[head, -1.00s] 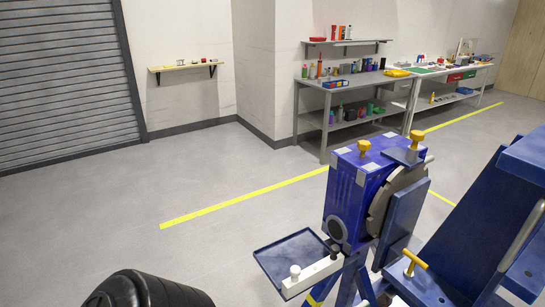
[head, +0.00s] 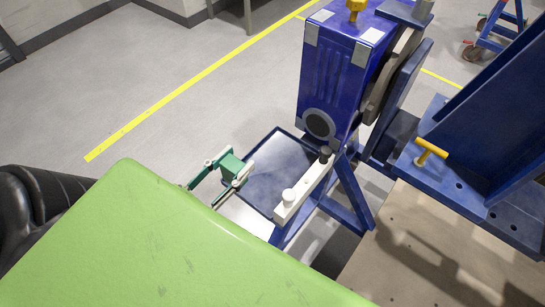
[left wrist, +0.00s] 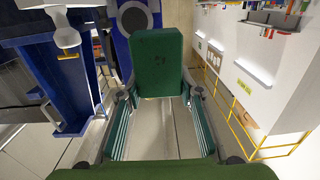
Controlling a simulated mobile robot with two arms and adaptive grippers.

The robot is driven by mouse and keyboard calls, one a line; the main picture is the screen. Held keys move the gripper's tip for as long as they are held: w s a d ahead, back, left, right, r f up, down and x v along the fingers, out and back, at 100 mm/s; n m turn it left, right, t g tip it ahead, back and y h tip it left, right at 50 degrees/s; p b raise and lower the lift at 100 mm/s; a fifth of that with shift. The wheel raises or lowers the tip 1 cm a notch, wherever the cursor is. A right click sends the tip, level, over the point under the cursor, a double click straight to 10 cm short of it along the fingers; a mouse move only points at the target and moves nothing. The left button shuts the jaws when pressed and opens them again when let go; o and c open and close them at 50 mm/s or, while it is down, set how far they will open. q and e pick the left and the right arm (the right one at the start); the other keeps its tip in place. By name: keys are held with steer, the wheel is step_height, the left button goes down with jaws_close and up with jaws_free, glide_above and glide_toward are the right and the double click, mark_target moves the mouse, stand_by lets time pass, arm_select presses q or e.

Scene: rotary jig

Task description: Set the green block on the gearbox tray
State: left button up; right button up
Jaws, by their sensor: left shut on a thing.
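The small green block (head: 232,166) is between the fingers of my left gripper (head: 230,173), which is shut on it. In the left wrist view the block (left wrist: 157,60) stands large between the fingertips. The gearbox tray (head: 285,168) is a dark blue shallow plate beside the blue gearbox (head: 335,65). In the head view the block overlaps the tray's left edge; how high it is above the tray I cannot tell. A white bar (head: 312,183) with a white knob and a dark knob runs along the tray's right side. My right gripper is not in view.
The blue jig frame (head: 480,110) with a yellow-handled clamp (head: 431,148) stands to the right, over a tan surface (head: 415,255). Open grey floor with a yellow line (head: 190,85) lies to the left. A blue trolley (head: 497,30) stands far right.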

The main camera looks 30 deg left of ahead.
arm_select(q)
steer(key=shift+f, duration=0.2)
steer(key=shift+w+f+b, duration=0.15)
steer(key=shift+f+b, duration=0.05)
steer(key=shift+b, duration=0.25)
steer(key=shift+w+f+b, duration=0.4)
steer(key=shift+w+b, duration=0.15)
steer(key=shift+w, duration=0.1)
steer(key=w+f, duration=0.1)
steer(key=w, duration=0.2)
steer(key=w+f, duration=0.1)
steer(key=w, duration=0.2)
steer(key=w+d+f, duration=0.1)
steer(key=w+f, duration=0.1)
steer(key=w, duration=0.1)
steer(key=shift+d+f, duration=0.1)
steer(key=w, duration=0.1)
steer(key=w+f, duration=0.1)
steer(key=f, duration=0.1)
steer(key=shift+w+d+f, duration=0.1)
steer(key=shift+w+d, duration=0.15)
steer(key=shift+w, duration=0.15)
steer(key=shift+w+f, duration=0.15)
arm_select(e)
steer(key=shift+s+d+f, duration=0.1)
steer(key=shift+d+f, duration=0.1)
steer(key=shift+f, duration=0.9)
